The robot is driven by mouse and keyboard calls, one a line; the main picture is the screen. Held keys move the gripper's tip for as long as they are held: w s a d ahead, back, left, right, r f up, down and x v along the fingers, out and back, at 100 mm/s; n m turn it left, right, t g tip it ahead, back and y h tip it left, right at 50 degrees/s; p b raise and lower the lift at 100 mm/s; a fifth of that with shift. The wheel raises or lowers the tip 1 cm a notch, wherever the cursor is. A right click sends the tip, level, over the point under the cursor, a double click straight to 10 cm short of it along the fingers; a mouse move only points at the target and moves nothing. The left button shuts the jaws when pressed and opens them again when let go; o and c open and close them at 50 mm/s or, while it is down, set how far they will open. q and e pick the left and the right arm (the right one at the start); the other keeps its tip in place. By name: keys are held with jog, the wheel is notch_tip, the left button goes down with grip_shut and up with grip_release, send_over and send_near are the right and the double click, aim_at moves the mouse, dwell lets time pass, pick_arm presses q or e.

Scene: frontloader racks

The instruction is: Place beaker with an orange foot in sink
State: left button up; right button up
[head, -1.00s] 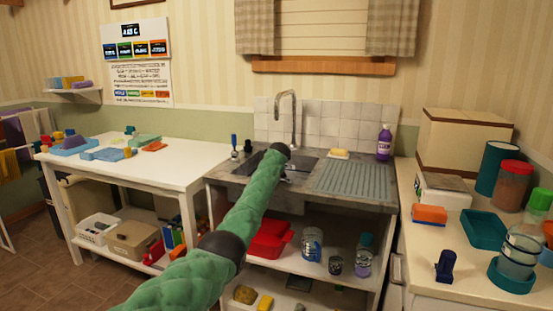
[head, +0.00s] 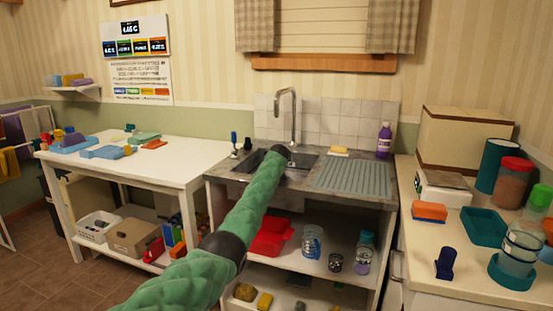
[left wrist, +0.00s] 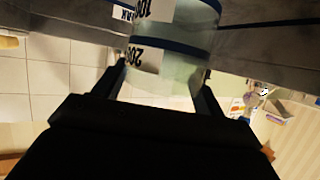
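In the left wrist view, my left gripper (left wrist: 164,74) has a finger on each side of a clear glass beaker (left wrist: 172,62) and is shut on it. The beaker has dark blue bands and white labels reading 100 and 200, upside down in this view. Its foot is beyond the picture's edge, so I cannot see its colour. In the head view, my green left arm reaches to the grey sink (head: 304,164) under the tap; the arm hides the gripper and beaker. Whether the beaker touches the basin, I cannot tell. My right gripper is out of view.
The tap (head: 294,112) rises behind the basin. A ribbed drainboard (head: 352,178), a sponge and a purple bottle (head: 384,140) are to its right. Another beaker with a teal foot (head: 510,277) stands on the right counter (head: 440,240). A white table (head: 150,172) is at left.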

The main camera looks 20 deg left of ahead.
pick_arm(q)
jog(key=shift+o, duration=0.7)
jog(key=shift+r, duration=0.1)
jog(key=v, duration=1.2)
jog(key=shift+r, duration=0.45)
